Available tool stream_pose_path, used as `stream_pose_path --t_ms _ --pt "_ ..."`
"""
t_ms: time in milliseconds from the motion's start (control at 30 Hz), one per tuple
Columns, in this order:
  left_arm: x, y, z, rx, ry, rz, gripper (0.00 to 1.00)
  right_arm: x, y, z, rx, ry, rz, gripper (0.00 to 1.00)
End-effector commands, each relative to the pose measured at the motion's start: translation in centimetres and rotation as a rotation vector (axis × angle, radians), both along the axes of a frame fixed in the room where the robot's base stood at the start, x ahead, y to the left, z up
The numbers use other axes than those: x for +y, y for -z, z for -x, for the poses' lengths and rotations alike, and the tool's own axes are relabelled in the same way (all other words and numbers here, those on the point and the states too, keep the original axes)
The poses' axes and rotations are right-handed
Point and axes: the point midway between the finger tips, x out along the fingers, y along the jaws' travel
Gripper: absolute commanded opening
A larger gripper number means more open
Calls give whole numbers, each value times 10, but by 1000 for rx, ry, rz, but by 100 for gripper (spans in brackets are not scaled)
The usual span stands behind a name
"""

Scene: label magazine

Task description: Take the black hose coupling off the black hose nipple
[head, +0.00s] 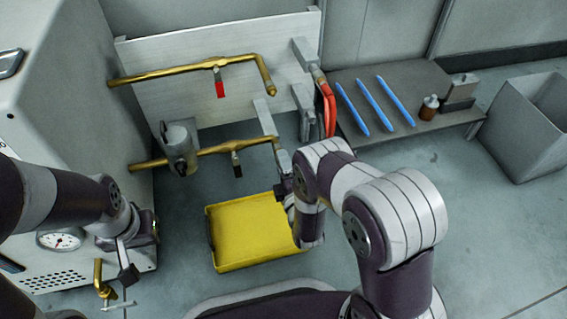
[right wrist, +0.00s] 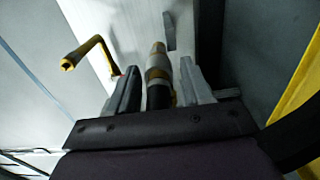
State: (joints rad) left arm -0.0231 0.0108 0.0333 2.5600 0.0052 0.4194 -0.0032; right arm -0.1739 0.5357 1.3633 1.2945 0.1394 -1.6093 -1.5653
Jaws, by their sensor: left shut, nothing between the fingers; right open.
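In the right wrist view a fitting stands between my right gripper's fingers (right wrist: 158,88). It has a brass end, a grey sleeve, a yellow band and a black part (right wrist: 159,96), which looks like the black coupling on its nipple. The fingers are open on either side of it; whether either touches cannot be told. In the head view my right gripper (head: 284,178) is at the right end of the lower brass pipe (head: 215,149), and my arm hides most of the fitting. My left gripper (head: 127,275) is shut and empty, low at the left by the cabinet.
The upper brass pipe (head: 180,70) has a red handle (head: 220,88); the lower has a black handle (head: 237,165). A red hose (head: 329,108) hangs at the panel's right. A yellow tray (head: 250,232) lies below. A shelf (head: 405,78) holds blue rods (head: 375,100) and a brown bottle (head: 429,109).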

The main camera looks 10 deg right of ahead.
Motion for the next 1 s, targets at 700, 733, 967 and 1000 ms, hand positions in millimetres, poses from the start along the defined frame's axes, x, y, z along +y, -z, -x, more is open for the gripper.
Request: stream_pose_path --t_ms 700,733,967,1000 --pt "0 -3 0 0 0 0 0 1 -12 -9 -32 2 -5 14" --pt "0 -3 0 0 0 0 0 1 -12 -9 -31 2 -5 4" --pt "0 -4 0 0 0 0 0 1 -12 -8 -31 2 -5 0" --pt "0 -5 0 0 0 0 0 1 -13 -7 -31 2 -5 0"
